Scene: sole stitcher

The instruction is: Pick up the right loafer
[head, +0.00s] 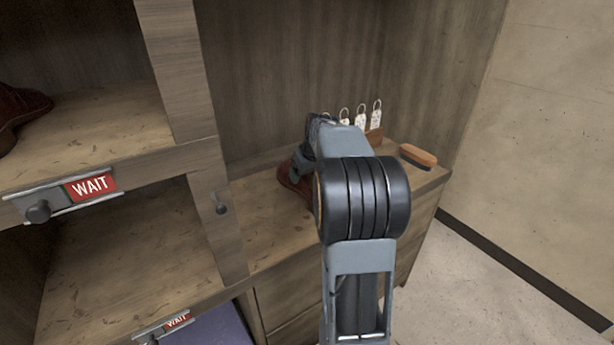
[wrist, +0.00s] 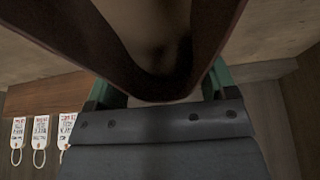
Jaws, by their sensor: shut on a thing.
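A reddish-brown leather loafer (head: 293,184) is on the wooden shelf top in the head view, mostly hidden behind my arm. In the wrist view the loafer (wrist: 150,82) fills the upper middle, its opening facing the camera. My gripper (wrist: 160,92) is shut on the loafer, with a green finger showing on each side of it. In the head view my gripper (head: 303,165) is largely hidden by my own arm. I cannot tell whether the loafer touches the shelf.
A wooden-backed brush (head: 418,156) lies right of my arm near the shelf's edge. White tags (head: 361,116) hang on a rack behind. A wooden divider (head: 192,100) stands at left, beside compartments with WAIT signs (head: 90,186). Another dark red shoe (head: 20,110) sits far left.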

